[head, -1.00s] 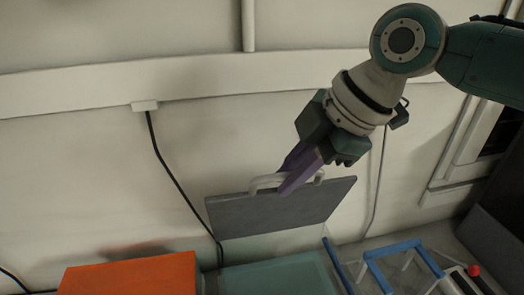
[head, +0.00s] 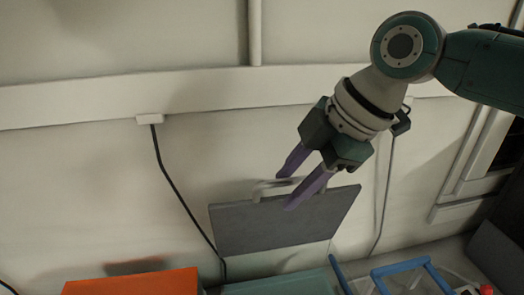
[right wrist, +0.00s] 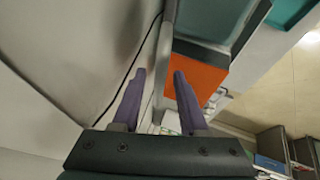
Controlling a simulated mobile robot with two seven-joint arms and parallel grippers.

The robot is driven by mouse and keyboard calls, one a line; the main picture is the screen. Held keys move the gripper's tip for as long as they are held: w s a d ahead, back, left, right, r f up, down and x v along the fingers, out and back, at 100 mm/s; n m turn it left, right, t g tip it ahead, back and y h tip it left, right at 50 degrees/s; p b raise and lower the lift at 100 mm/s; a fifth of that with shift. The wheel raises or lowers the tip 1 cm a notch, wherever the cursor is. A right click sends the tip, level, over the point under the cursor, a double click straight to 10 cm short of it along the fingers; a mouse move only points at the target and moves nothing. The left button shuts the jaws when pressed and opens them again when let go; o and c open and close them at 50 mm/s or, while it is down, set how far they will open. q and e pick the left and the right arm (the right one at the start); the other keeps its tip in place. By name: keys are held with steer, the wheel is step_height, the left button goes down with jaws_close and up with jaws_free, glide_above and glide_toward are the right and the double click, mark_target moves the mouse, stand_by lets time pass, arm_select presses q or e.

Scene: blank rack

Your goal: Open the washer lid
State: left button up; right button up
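The washer lid (head: 290,224) is a dark grey panel with a pale bar handle (head: 264,188) along its top edge. It stands raised, close to upright, near the wall and behind the teal-topped washer body (head: 280,286). My right gripper (head: 287,191) is at the handle with its purple fingers spread apart. The fingers hide part of the handle, and I cannot tell whether they touch it. In the right wrist view the fingers (right wrist: 157,74) are also apart, with nothing clearly held between them. My left gripper is out of view.
An orange-topped box (head: 135,284) stands left of the washer. A blue frame (head: 405,270) and a red knob (head: 486,289) are at the right. A black cable (head: 175,190) hangs down the wall, left of the lid.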

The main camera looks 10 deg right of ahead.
steer(key=b+v, duration=0.2)
steer(key=v, duration=0.8)
steer(key=shift+b, duration=0.3)
